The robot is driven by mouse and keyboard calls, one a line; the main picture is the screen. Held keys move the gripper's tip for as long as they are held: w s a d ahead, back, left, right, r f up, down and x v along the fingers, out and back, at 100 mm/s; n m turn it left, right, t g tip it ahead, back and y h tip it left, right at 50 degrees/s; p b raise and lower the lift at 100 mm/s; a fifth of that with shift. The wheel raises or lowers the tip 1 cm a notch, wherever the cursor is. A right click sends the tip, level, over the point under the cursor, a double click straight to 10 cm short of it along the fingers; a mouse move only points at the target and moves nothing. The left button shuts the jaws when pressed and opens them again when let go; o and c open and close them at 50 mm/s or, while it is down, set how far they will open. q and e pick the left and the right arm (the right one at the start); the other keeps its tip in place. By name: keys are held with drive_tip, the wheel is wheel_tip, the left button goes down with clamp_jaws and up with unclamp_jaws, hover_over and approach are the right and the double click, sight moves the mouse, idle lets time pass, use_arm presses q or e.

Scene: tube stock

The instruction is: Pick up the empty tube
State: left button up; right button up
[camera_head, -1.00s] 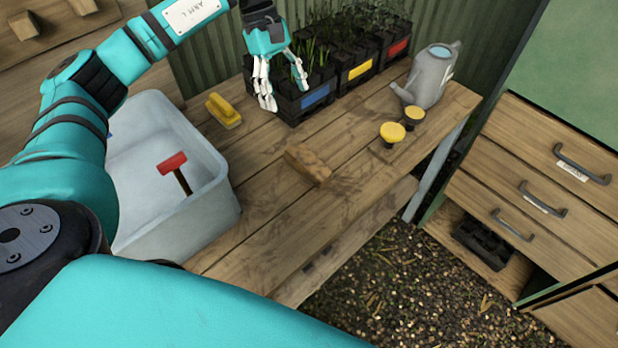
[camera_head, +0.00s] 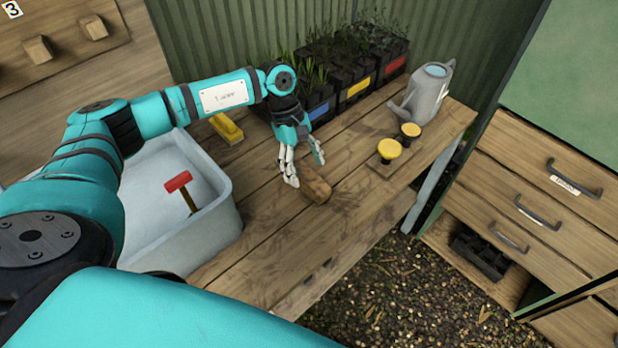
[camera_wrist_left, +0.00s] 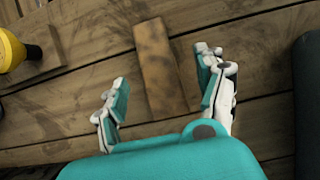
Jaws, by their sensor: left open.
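A short brown piece (camera_head: 316,188) with a mottled surface lies on the wooden bench. It looks block-like, and I cannot tell whether it is hollow or the empty tube. No other thing is plainly an empty tube. My left gripper (camera_head: 303,167) is open and empty, just above and at the far left end of the brown piece, partly covering it. In the left wrist view, the brown piece (camera_wrist_left: 160,70) lies ahead, between the lines of the two spread fingers (camera_wrist_left: 163,105). The fingers do not appear to grip it. My right gripper is not in view.
A pale tub (camera_head: 222,218) with a red-headed mallet (camera_head: 179,182) stands left. A yellow-topped brush (camera_head: 227,129), black planters (camera_head: 355,88) and a grey watering can (camera_head: 424,95) stand behind. Two yellow knobs (camera_head: 390,149) are on the right. The bench front is clear.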

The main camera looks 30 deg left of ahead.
sight(309, 176)
use_arm(q)
drive_tip(key=x, duration=0.3)
drive_tip(key=shift+d+p, duration=0.1)
drive_tip(key=shift+p, duration=0.2)
drive_tip(key=shift+f, duration=0.1)
drive_tip(key=shift+f+b, duration=0.25)
drive_tip(key=shift+b, duration=0.3)
idle(0.3)
drive_tip(key=c, duration=1.1)
drive_tip(key=shift+r, duration=0.1)
